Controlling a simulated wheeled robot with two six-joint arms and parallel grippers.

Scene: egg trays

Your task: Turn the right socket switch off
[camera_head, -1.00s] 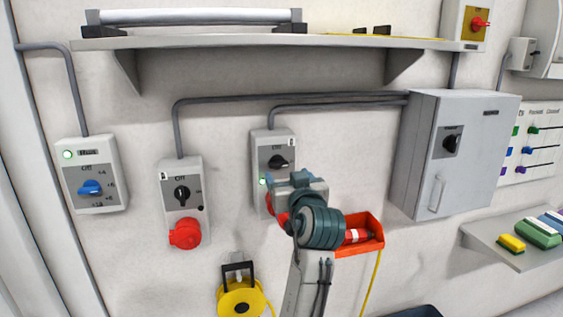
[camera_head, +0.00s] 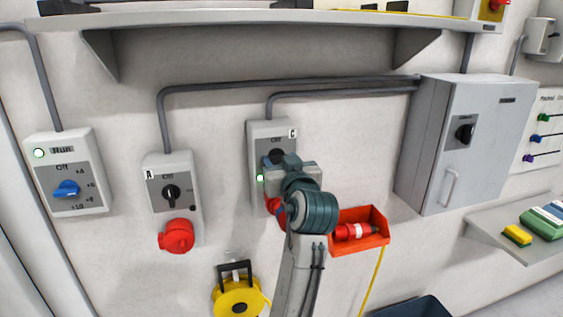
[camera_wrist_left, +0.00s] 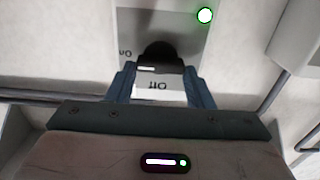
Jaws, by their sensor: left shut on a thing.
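The right socket box (camera_head: 262,135), marked C, is a grey wall unit with a lit green lamp (camera_head: 260,178). Its black rotary switch knob (camera_wrist_left: 158,52) shows in the left wrist view, between upside-down On and Off labels. My left gripper (camera_wrist_left: 160,78) has its two blue fingers closed on either side of this knob. In the head view my left gripper (camera_head: 277,160) covers most of the knob and the lower right of the box. A red socket (camera_head: 275,207) below is partly hidden by my arm. My right gripper is not in view.
The left socket box (camera_head: 170,170), marked A, has a black knob and red socket. Further left is a box with a blue knob (camera_head: 66,189). A red bin (camera_head: 374,217) with a red plug is right of my arm. A shelf (camera_head: 250,17) is above.

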